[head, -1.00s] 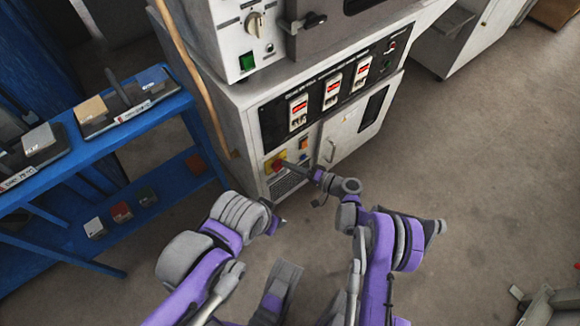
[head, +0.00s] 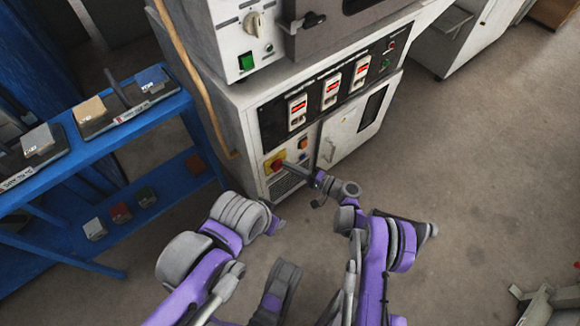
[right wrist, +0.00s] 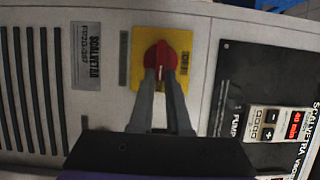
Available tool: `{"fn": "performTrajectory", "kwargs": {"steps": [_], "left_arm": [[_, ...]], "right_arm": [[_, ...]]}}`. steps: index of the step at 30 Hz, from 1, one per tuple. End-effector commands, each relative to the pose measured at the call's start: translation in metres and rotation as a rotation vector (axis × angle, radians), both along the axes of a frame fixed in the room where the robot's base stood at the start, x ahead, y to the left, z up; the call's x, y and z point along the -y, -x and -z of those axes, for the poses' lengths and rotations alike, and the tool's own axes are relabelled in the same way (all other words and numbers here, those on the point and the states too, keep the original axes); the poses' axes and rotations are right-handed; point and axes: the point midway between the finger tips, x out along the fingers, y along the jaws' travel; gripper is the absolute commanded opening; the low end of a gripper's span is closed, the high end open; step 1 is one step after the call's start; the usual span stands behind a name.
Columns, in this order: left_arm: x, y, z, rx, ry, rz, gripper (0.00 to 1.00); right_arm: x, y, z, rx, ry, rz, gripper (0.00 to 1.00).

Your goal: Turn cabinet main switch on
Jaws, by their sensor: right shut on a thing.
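The cabinet main switch is a red rotary knob (right wrist: 160,58) on a yellow plate (right wrist: 183,50) in the right wrist view. In the head view the red and yellow switch (head: 275,161) sits low on the cabinet's front (head: 310,150). My right gripper (right wrist: 162,75) is shut on the red knob, one finger on each side of it; in the head view it reaches the switch from the right (head: 290,168). My left gripper (head: 277,222) hangs lower, apart from the cabinet; its fingers are too unclear to tell open from shut.
A black panel with several red displays (head: 331,92) is above the switch. A door handle (head: 328,150) is to its right. A blue shelf (head: 150,115) with tile samples stands at left, and a wooden stick (head: 195,80) leans by the cabinet.

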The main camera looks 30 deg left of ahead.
Motion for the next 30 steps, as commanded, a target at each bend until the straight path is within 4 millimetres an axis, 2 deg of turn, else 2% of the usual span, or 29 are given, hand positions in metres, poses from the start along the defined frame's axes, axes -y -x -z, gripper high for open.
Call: {"fn": "performTrajectory", "kwargs": {"steps": [2,3,7,16,19,23,30], "left_arm": [[0.0,0.0,0.0,0.0,0.0,0.0,0.5],[0.0,0.0,0.0,0.0,0.0,0.0,0.5],[0.0,0.0,0.0,0.0,0.0,0.0,0.5],[0.0,0.0,0.0,0.0,0.0,0.0,0.5],[0.0,0.0,-0.001,0.0,0.0,0.0,0.5],[0.0,0.001,-0.005,-0.001,0.0,0.0,0.5],[0.0,0.002,-0.012,-0.001,0.0,0.0,0.5]], "right_arm": [[0.0,-0.002,-0.001,-0.002,-0.002,0.004,0.0],[0.0,-0.002,-0.001,-0.002,-0.002,0.004,0.2],[0.0,-0.001,-0.001,-0.001,-0.001,0.003,0.44],[0.001,0.0,0.0,0.0,0.0,0.001,0.45],[0.008,-0.001,0.0,0.0,0.001,0.002,0.45],[0.029,-0.001,-0.001,0.0,0.001,0.004,0.45],[0.077,-0.001,-0.001,0.0,0.001,0.004,0.45]]}}
